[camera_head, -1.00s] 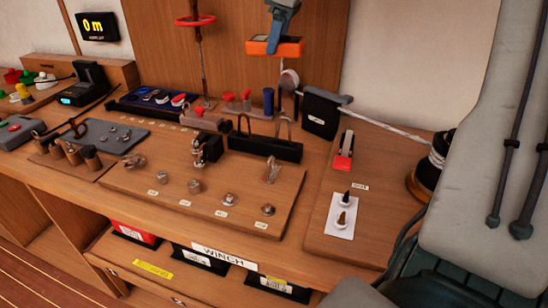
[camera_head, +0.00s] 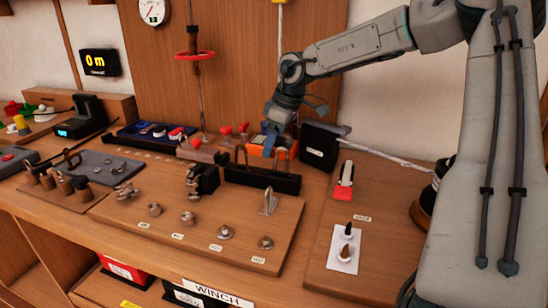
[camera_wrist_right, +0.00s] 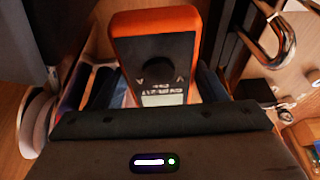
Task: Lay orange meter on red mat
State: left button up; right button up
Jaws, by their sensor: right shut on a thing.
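My right gripper (camera_head: 270,145) reaches in from the upper right and is shut on the orange meter (camera_head: 286,153). The meter is low behind the black rack and left of a black box. Whether it touches the bench is hidden. In the right wrist view the meter (camera_wrist_right: 118,52) shows its orange edge, black face, dial and pale display between the fingers. I cannot make out a red mat in either view. My left gripper is not in view.
The black rack (camera_head: 262,179) stands in front of the meter. The black box (camera_head: 319,147) is to its right, with a pale rope leading off it. Small red-topped items (camera_head: 226,132) stand to its left. A wooden board (camera_head: 205,232) with metal fittings lies in front.

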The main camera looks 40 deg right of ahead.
notch_tip(320, 180, down, 4)
jog(key=shift+f, duration=0.4)
jog(key=shift+b, duration=0.3)
jog(key=o, duration=0.8)
